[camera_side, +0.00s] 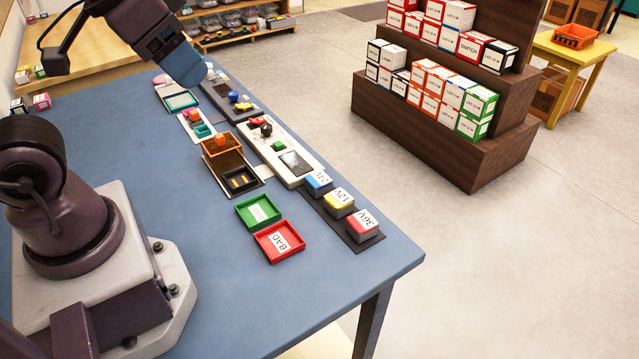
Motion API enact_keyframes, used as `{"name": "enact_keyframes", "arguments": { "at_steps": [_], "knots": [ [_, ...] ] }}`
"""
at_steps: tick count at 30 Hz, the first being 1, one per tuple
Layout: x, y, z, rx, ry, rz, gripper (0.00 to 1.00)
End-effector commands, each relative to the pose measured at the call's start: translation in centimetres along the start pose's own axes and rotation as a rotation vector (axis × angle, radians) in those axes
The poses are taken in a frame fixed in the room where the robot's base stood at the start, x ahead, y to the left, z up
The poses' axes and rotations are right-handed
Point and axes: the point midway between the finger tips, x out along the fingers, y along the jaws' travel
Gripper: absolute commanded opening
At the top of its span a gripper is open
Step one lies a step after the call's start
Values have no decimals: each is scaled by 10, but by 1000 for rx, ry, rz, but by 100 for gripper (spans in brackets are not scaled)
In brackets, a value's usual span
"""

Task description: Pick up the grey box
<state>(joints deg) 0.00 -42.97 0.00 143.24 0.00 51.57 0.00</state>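My gripper (190,66) hangs over the far end of the blue table, above a dark grey flat tray (216,99) holding small blue and yellow parts. Its fingertips are too small and turned away to show whether they are open. No plain grey box stands out clearly. A white-grey device (265,150) with a dark grey panel (295,163) lies in the middle of the row. Three pale boxes with coloured sides stand on a dark strip at the near end: blue 24V (318,183), yellow 12V (339,200) and red 36V (362,226).
A green tray (242,218) and a red tray (262,249) marked BAD sit left of the boxes. The table's (215,300) near part is clear. A shelf (440,140) of cartons stands on the floor, apart.

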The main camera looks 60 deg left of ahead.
Motion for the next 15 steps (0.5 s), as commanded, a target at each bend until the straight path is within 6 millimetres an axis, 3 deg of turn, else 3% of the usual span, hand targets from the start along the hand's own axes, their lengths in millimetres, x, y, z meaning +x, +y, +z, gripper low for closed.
{"name": "enact_keyframes", "arguments": {
  "at_steps": [1,3,11,15],
  "knots": [
    [0,0,0,0,0,0,67],
    [0,0,0,0,0,0,79],
    [0,0,0,-6,-2,1,79],
    [6,-4,4,-135,-35,36,79]
  ]
}}
